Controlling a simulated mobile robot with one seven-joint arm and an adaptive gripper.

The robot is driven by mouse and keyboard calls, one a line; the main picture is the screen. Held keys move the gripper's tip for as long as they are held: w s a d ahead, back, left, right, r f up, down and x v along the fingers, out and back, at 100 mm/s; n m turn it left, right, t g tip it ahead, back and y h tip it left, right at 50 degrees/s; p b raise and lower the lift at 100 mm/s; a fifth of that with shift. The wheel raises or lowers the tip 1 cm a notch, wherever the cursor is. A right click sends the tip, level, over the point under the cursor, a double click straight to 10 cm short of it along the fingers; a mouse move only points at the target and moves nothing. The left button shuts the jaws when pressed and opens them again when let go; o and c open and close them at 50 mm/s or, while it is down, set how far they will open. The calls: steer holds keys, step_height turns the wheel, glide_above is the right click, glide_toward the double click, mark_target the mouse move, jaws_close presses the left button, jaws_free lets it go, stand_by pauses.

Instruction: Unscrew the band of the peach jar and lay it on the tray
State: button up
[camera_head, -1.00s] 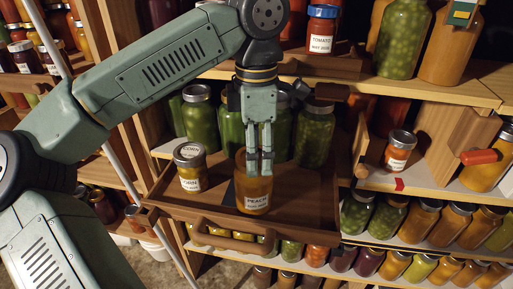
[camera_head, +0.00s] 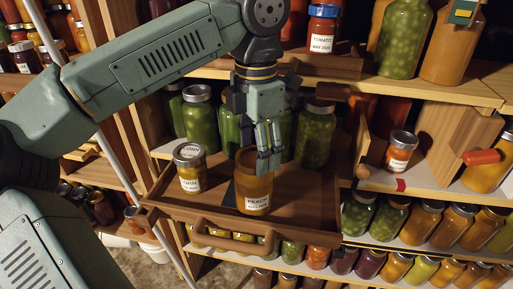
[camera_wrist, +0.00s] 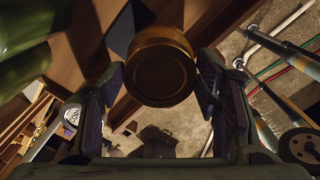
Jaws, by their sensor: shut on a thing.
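The peach jar (camera_head: 254,199), amber with a white label, stands upright on the wooden tray (camera_head: 290,227). My gripper (camera_head: 269,163) comes down from above at the jar's top, its fingers covering the right part of it in the head view. In the wrist view, the round golden-brown band and lid (camera_wrist: 160,75) face me, one finger on each side. My gripper is shut on the band. The band still sits at the jar's top; whether its thread is loose cannot be told.
A corn jar (camera_head: 190,168) stands on the tray, left of the peach jar. Tall green jars (camera_head: 316,135) stand close behind. A shelf edge (camera_head: 400,88) is above right, and a small tomato jar (camera_head: 400,152) stands at right. The tray's right part is bare.

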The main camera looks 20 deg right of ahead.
steer(key=n, duration=0.4)
steer(key=shift+n+b, duration=0.3)
steer(key=shift+b, duration=0.1)
steer(key=shift+w+f+n, duration=0.1)
steer(key=shift+n, duration=0.3)
steer(key=n, duration=0.4)
steer(key=shift+a+b, duration=0.1)
steer(key=shift+b, duration=0.3)
steer(key=shift+w, duration=0.1)
steer(key=shift+a+r+n+p, duration=0.1)
steer(key=shift+r+n+p, duration=0.2)
steer(key=shift+n, duration=0.8)
steer(key=shift+w+f+n, duration=0.1)
steer(key=shift+f+n, duration=0.1)
steer(key=shift+n, duration=0.9)
